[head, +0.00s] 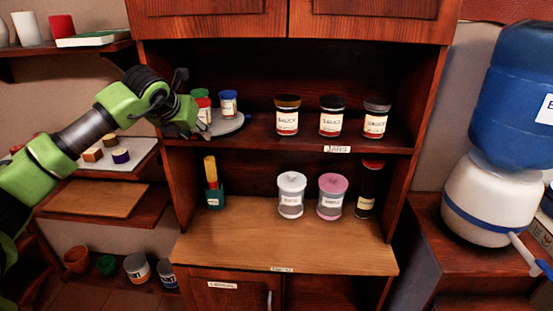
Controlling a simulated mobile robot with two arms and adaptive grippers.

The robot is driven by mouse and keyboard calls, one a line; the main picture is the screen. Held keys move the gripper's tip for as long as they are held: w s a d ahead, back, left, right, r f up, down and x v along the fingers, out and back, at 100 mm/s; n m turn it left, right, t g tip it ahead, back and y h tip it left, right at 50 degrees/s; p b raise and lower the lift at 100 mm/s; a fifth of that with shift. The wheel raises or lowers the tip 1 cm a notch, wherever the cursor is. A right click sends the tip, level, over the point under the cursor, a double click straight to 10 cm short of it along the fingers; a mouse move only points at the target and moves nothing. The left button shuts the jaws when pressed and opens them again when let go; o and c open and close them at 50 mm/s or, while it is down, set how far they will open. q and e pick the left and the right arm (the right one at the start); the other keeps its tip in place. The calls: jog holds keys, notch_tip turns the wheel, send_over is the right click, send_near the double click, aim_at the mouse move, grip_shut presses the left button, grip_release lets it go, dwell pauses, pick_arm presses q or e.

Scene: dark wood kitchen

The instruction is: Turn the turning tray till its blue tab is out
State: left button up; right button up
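The turning tray (228,126) is a grey round disc at the left end of the cabinet's upper shelf. Small jars stand on it: one with a blue lid (228,105), one with a red lid (202,103) and a green-lidded one behind it. My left gripper (196,128) is at the tray's left front edge and hides that part. Whether it touches the rim, and how far its fingers are apart, is unclear. My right gripper is not in view.
Three labelled jars (331,117) stand right of the tray on the same shelf (262,138). Below are two canisters (291,196), a dark bottle (368,190) and a green holder (214,197). The cabinet's left upright is close to my arm. A water dispenser (490,200) stands far right.

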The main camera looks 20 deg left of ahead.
pick_arm(q)
jog(key=d+b+v, duration=0.2)
jog(key=b+v, duration=0.2)
jog(key=v, duration=1)
jog(key=w+d+f+m+h, duration=0.1)
jog(key=d+f+h, duration=0.2)
jog(key=d, duration=0.4)
jog(key=w+d+f+m+g+h, duration=0.1)
jog(key=d+f+h, duration=0.2)
jog(key=d, duration=0.4)
jog(key=w+d+f+m+h, duration=0.1)
jog(key=w+d+f+h, duration=0.1)
jog(key=d+f, duration=0.2)
jog(key=shift+d+m+h, duration=0.4)
jog(key=shift+d, duration=1)
jog(key=shift+w, duration=0.1)
